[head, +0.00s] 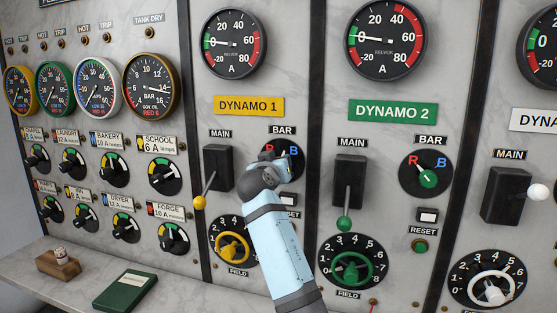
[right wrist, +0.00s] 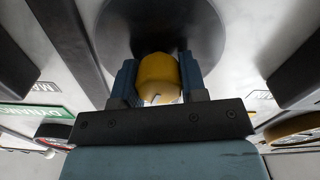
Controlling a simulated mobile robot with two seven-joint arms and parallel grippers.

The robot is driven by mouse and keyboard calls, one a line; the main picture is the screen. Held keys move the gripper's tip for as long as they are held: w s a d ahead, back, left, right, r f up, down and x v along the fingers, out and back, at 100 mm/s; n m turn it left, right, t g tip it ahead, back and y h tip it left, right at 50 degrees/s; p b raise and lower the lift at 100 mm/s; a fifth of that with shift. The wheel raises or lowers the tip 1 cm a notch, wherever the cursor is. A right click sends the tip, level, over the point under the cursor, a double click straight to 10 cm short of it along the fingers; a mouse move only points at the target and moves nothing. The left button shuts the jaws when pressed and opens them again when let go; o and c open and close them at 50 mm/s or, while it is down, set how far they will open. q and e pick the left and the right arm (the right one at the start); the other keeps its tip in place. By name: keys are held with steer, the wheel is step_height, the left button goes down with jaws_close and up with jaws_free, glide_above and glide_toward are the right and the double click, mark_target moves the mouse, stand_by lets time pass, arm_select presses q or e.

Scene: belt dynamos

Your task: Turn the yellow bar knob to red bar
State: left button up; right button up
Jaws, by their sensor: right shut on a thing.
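The yellow bar knob (right wrist: 158,78) sits on its dark round dial, seen close in the right wrist view. In the head view this BAR dial (head: 298,162) is on the DYNAMO 1 panel, with a red R and a blue B near its top. My right gripper (head: 277,163) is in front of the dial and hides the knob there. In the right wrist view its two blue fingers (right wrist: 156,80) are on either side of the knob, shut on it. Which letter the knob points to is hidden. My left gripper is not in view.
A black MAIN lever with a yellow ball (head: 199,202) hangs just left of my right arm. The yellow FIELD wheel (head: 232,248) is below it. The DYNAMO 2 panel has a MAIN lever (head: 349,182) and BAR knob (head: 427,178). A green book (head: 125,291) lies on the ledge.

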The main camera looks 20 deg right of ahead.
steer(key=n+p, duration=0.1)
steer(key=n, duration=0.2)
steer(key=n+p, duration=0.1)
steer(key=shift+r+n+p, duration=0.25)
steer(key=shift+n+p, duration=0.1)
steer(key=shift+n, duration=0.05)
steer(key=n+p, duration=0.2)
steer(key=n, duration=0.1)
steer(key=shift+w+n+p, duration=0.1)
steer(key=shift+n+p, duration=0.2)
steer(key=n+p, duration=0.2)
steer(key=shift+a+f+n, duration=0.1)
steer(key=shift+n, duration=0.2)
steer(key=shift+n+p, duration=0.35)
steer(key=shift+n, duration=0.15)
steer(key=o, duration=0.8)
steer(key=shift+f, duration=0.1)
steer(key=shift+o, duration=0.7)
steer(key=shift+f, duration=0.1)
